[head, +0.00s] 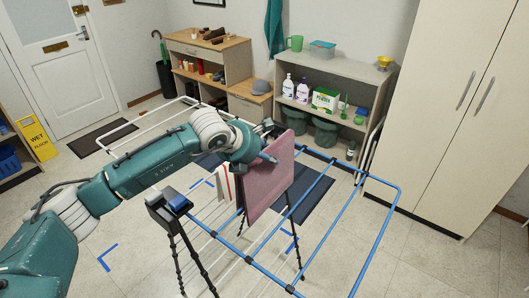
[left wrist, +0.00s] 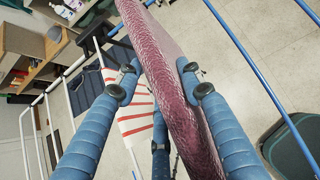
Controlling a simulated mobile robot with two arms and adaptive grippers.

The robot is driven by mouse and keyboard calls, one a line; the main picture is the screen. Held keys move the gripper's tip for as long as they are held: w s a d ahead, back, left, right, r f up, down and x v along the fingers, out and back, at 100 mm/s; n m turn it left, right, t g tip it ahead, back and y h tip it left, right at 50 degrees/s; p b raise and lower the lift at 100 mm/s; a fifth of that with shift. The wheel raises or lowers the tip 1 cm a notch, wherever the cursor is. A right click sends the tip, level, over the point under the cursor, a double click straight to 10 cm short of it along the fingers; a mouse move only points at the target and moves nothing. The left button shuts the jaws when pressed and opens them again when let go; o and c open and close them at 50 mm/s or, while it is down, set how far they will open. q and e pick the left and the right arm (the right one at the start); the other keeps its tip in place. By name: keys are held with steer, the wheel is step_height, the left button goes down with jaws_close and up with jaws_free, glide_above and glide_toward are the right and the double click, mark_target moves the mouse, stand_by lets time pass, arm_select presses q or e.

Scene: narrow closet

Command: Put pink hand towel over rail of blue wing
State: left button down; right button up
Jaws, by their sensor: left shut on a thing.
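The pink hand towel (head: 270,184) hangs as a flat upright sheet in the middle of the head view. My left gripper (head: 268,157) is shut on its upper part. In the left wrist view the towel (left wrist: 172,90) runs between the blue fingers of the gripper (left wrist: 158,76). The blue wing (head: 385,220) of the drying rack extends to the right, with several parallel rails. The towel is at the wing's inner side; whether it touches a rail I cannot tell. Blue rails (left wrist: 235,43) also show right of the towel in the left wrist view. My right gripper is not visible.
A white towel with red stripes (left wrist: 137,118) hangs beside the pink one. The rack's white wing (head: 98,142) lies to the left. A low shelf (head: 345,72) with bottles and boxes stands behind; a tall cabinet (head: 430,110) stands right. The outer blue rails are bare.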

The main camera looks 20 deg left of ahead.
arm_select(q)
steer(key=shift+f+b, duration=0.6)
steer(key=shift+f, duration=1.15)
steer(key=shift+f+b, duration=0.6)
steer(key=shift+f, duration=1.1)
steer(key=shift+f+b, duration=1)
steer(key=shift+f, duration=1.6)
